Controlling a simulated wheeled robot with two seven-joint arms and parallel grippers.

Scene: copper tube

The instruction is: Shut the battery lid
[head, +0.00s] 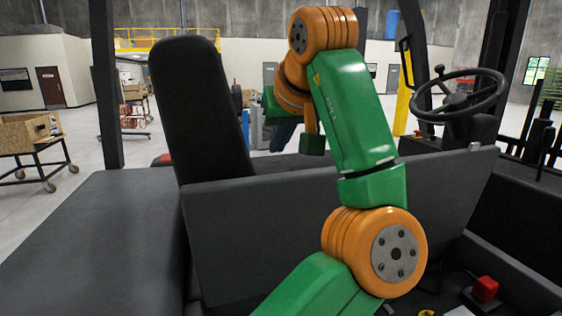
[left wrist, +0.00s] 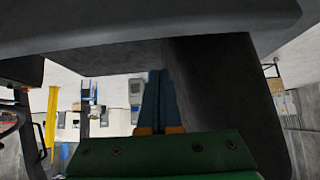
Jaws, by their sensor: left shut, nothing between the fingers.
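The battery lid (head: 460,195) is a dark grey panel that stands raised and tilted across the middle of the head view. The black seat (head: 200,110) rises behind its left part. My left arm reaches over the lid's top edge. My left gripper (head: 279,148) is on the far side, beside the seat back, with its blue fingers shut and empty. The left wrist view shows the shut fingers (left wrist: 155,72) below a dark surface, with the dark seat back (left wrist: 215,90) beside them. I cannot tell whether the gripper touches the lid. My right gripper is not in view.
The open compartment at lower right holds a red connector (head: 485,289). A steering wheel (head: 460,95) stands at the right, and a black post (head: 104,80) at the left. A flat dark cover (head: 90,230) lies at the left. A cart with a wooden box (head: 28,130) is farther off.

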